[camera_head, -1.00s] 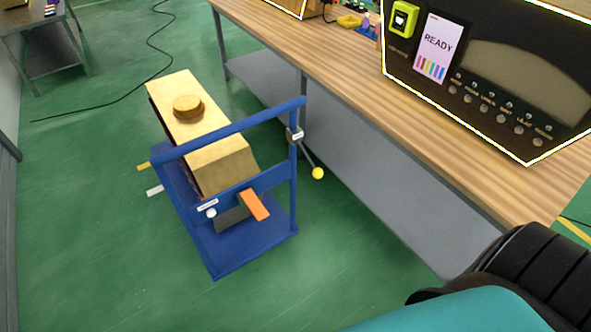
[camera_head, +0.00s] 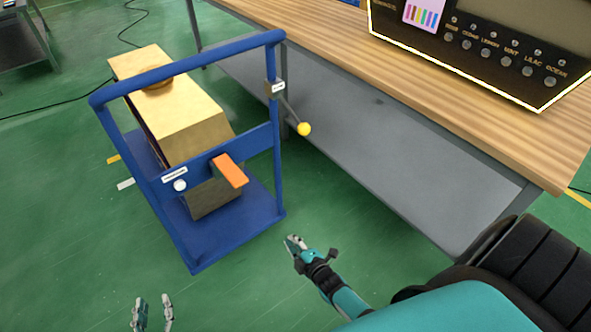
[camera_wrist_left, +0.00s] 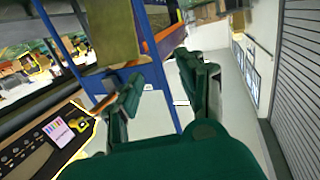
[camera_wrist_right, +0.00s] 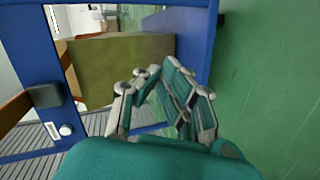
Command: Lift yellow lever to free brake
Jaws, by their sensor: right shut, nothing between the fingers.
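A blue-framed cart (camera_head: 237,234) stands on the floor. A thin lever with a yellow ball knob (camera_head: 304,129) comes from a bracket on its right post and points down to the right. The cart also has an orange pedal (camera_head: 229,170) and a white knob (camera_head: 180,185). My right gripper (camera_head: 291,241) is shut and empty, below the yellow knob in the picture and apart from it. It also shows in the right wrist view (camera_wrist_right: 150,78); I cannot make out the yellow knob there. My left gripper (camera_head: 153,298) is open and empty at the bottom edge.
A large gold box (camera_head: 190,115) rests on the cart. A wooden-topped bench (camera_head: 400,95) with a grey lower shelf (camera_head: 400,165) stands at the right, with a black machine panel (camera_head: 470,55) on it. Green floor (camera_head: 240,290) is clear before the cart.

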